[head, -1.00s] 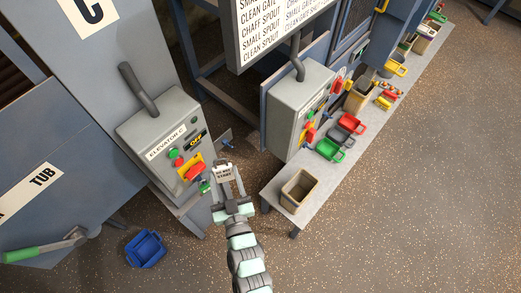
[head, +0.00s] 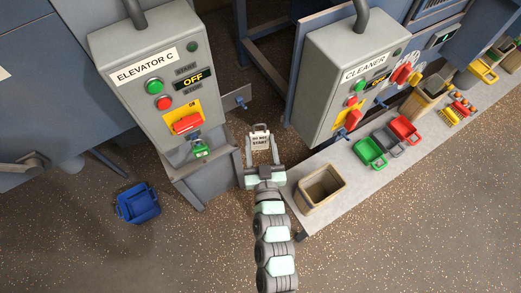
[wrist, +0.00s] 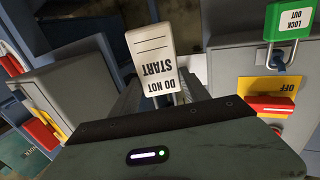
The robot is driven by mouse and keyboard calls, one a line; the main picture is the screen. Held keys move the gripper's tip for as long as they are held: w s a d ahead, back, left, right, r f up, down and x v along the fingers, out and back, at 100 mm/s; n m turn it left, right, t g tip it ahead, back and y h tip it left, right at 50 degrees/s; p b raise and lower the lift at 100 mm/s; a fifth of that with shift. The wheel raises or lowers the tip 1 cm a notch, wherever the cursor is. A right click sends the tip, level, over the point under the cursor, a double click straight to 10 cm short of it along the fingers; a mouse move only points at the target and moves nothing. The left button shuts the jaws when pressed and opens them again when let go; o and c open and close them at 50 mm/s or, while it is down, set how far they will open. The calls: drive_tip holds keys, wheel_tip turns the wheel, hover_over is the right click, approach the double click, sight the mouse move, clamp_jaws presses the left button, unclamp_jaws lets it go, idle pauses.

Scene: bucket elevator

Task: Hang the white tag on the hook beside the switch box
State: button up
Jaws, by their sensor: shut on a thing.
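The white tag (head: 260,139) reads DO NOT START and is held between the fingers of my gripper (head: 262,148). In the wrist view the tag (wrist: 152,62) appears upside down beyond the gripper body. The Elevator C switch box (head: 150,72) stands to the left of the gripper, its display reading OFF. A small blue hook (head: 240,102) sticks out on a bracket at the box's right side. The tag is below and slightly right of this hook in the head view, apart from it. The hook cannot be made out in the wrist view.
A green padlock (head: 200,150) hangs below the red switch handle (head: 187,123); the padlock (wrist: 287,22) also shows in the wrist view. The Cleaner box (head: 345,80) stands to the right. A blue bucket (head: 138,203) is on the floor.

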drive_tip(key=shift+w+a+r+p, duration=0.1)
drive_tip(key=shift+w+a+p, duration=0.05)
drive_tip(key=shift+w, duration=0.25)
drive_tip(key=shift+w+a+p, duration=0.1)
drive_tip(key=shift+w+p, duration=0.05)
drive_tip(key=shift+w, duration=0.25)
drive_tip(key=shift+w+a+p, duration=0.2)
drive_tip(key=shift+w+a, duration=0.35)
drive_tip(key=shift+w, duration=0.35)
drive_tip(key=shift+w+a+p, duration=0.2)
drive_tip(key=shift+w+a, duration=0.3)
drive_tip(key=shift+w, duration=0.4)
drive_tip(key=shift+w+a, duration=0.15)
drive_tip(key=shift+w, duration=0.05)
drive_tip(key=shift+w+a, duration=0.4)
drive_tip(key=shift+w, duration=0.35)
drive_tip(key=shift+w+a, duration=0.35)
drive_tip(key=shift+w, duration=0.35)
drive_tip(key=shift+f+b, duration=0.65)
drive_tip(key=shift+f, duration=0.25)
drive_tip(key=o, duration=1.5)
drive_tip(key=shift+c, duration=0.2)
drive_tip(key=shift+s, duration=0.1)
